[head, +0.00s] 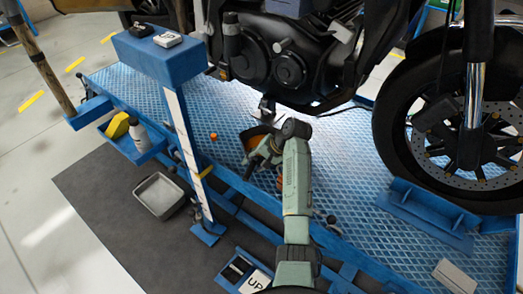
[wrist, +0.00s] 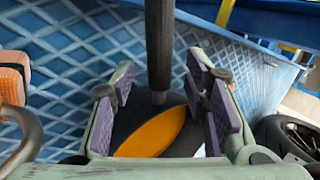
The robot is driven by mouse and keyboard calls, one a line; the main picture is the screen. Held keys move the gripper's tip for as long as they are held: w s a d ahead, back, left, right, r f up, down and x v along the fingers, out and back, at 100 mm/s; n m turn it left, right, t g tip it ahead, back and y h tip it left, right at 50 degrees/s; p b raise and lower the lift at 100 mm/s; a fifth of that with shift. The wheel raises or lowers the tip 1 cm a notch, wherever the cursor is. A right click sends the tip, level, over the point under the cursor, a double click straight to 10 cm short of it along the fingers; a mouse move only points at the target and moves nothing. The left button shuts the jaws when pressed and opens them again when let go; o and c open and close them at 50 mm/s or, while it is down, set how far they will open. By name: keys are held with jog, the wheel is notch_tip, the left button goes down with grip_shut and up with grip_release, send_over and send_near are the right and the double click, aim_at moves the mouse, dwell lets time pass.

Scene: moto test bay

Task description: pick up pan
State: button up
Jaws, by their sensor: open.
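A dark pan with an orange patch inside (wrist: 152,133) lies on the blue ribbed platform in the wrist view. A black handle (wrist: 160,45) runs up from it. In the head view the pan (head: 251,141) is partly hidden by my gripper (head: 262,155). My gripper (wrist: 161,68) is open, with one purple-padded finger on each side of the handle and pan. I cannot tell whether either finger touches them. Part of the pan's rim is hidden by the fingers and palm.
A motorcycle wheel (head: 455,110) stands on the platform (head: 345,150) at the right. A grey metal tray (head: 160,197) is on the floor mat. A small orange piece (head: 213,136) lies on the platform.

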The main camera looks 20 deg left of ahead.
jog(key=shift+x, duration=0.95)
grip_shut()
jog(key=shift+r, duration=0.1)
